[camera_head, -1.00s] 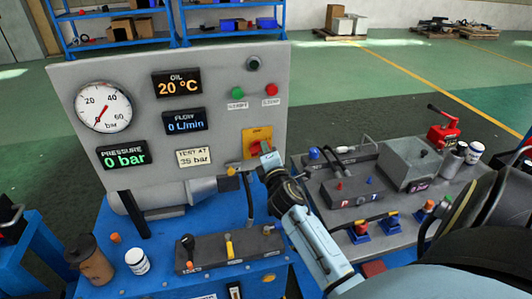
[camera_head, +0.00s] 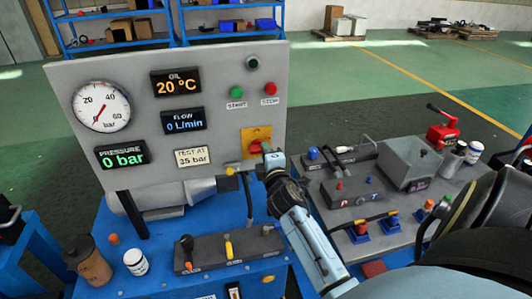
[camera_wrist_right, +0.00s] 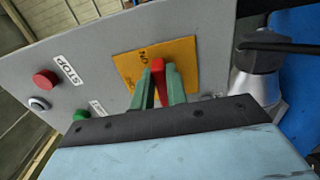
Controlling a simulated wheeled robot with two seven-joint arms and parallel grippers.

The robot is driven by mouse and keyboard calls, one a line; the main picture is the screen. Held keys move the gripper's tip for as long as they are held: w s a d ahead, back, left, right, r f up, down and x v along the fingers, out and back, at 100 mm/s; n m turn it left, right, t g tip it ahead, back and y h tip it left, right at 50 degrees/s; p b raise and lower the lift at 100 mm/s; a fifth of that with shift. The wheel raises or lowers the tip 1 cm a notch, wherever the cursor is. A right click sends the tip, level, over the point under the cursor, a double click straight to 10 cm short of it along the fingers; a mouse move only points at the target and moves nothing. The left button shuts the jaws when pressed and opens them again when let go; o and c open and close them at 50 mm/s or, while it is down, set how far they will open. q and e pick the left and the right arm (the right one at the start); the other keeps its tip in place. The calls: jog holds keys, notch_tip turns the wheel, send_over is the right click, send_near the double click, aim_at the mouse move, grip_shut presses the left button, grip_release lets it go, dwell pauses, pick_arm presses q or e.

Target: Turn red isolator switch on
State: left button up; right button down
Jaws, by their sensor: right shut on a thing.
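The red isolator switch handle (camera_head: 255,147) sits on a yellow plate (camera_head: 256,134) at the lower right of the grey panel. In the right wrist view the red handle (camera_wrist_right: 158,72) stands between the two green fingers of my right gripper (camera_wrist_right: 161,85), in front of the yellow plate (camera_wrist_right: 128,64). My right gripper (camera_head: 268,154) is shut on the handle, and its fingers hide part of it. Lettering shows on the plate, partly covered. My left gripper is not in view.
Green (camera_head: 236,92) and red (camera_head: 270,88) push buttons sit above the switch. A grey cylinder (camera_head: 180,195) and a lever block (camera_head: 228,248) lie below it. A bench with a grey box (camera_head: 408,163) stands at the right.

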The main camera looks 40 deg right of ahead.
jog(key=c, duration=1.4)
grip_release()
jog(key=v, duration=1.3)
jog(key=shift+s+b, duration=0.2)
jog(key=shift+b, duration=0.25)
jog(key=shift+a, duration=0.1)
